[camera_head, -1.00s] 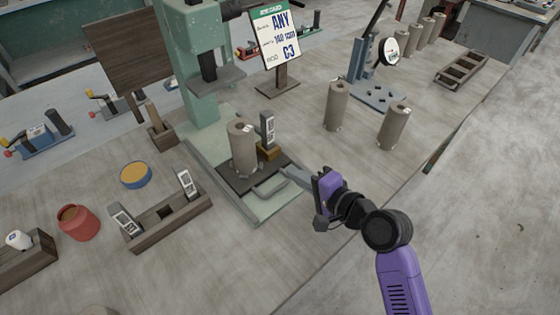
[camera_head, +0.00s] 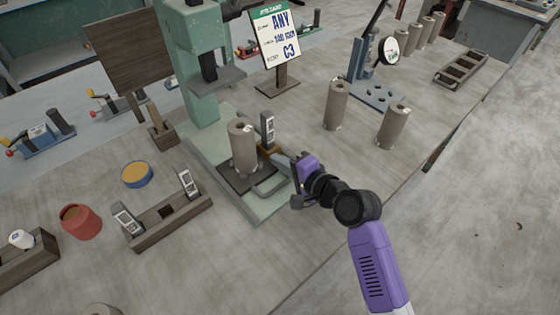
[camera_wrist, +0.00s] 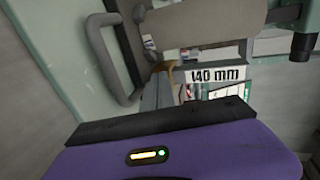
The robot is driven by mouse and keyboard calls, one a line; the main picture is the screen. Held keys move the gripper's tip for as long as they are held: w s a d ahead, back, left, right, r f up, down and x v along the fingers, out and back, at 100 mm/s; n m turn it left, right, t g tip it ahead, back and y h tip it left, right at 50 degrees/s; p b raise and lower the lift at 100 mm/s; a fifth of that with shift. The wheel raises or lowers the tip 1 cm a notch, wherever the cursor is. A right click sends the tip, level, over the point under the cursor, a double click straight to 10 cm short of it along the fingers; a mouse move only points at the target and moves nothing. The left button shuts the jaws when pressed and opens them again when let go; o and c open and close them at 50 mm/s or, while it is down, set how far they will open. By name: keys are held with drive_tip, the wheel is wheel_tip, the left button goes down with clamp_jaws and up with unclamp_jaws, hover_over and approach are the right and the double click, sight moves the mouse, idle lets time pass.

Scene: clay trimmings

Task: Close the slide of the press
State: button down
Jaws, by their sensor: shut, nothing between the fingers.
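The green press (camera_head: 203,105) stands on the bench, left of centre. Its dark slide (camera_head: 237,183) lies low on the press base, with a grey loop handle (camera_head: 272,184) at its front. The handle also shows at the upper left of the wrist view (camera_wrist: 95,55). A grey-brown clay cylinder (camera_head: 243,150) stands upright on the slide, beside a block with a tall "140 mm" tag (camera_head: 267,128). My gripper (camera_head: 275,158) is shut and empty, low beside the cylinder and handle. Whether its fingertips touch the slide or block cannot be told.
A wooden rack (camera_head: 168,220) with two tags, a blue bowl (camera_head: 137,174) and a red pot (camera_head: 80,221) stand to the left. A card stand (camera_head: 277,85) is behind. More cylinders (camera_head: 337,105) stand right.

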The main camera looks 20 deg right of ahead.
drive_tip(key=w+a, duration=0.1)
drive_tip(key=w, duration=0.3)
drive_tip(key=w+a, duration=0.2)
drive_tip(key=w, duration=0.3)
drive_tip(key=w+a+b, duration=0.1)
drive_tip(key=w, duration=0.3)
drive_tip(key=shift+w+a, duration=0.15)
drive_tip(key=shift+w, duration=0.05)
drive_tip(key=shift+w+a, duration=0.15)
drive_tip(key=shift+w, duration=0.3)
drive_tip(key=shift+w+r, duration=0.1)
drive_tip(key=shift+a+r, duration=0.1)
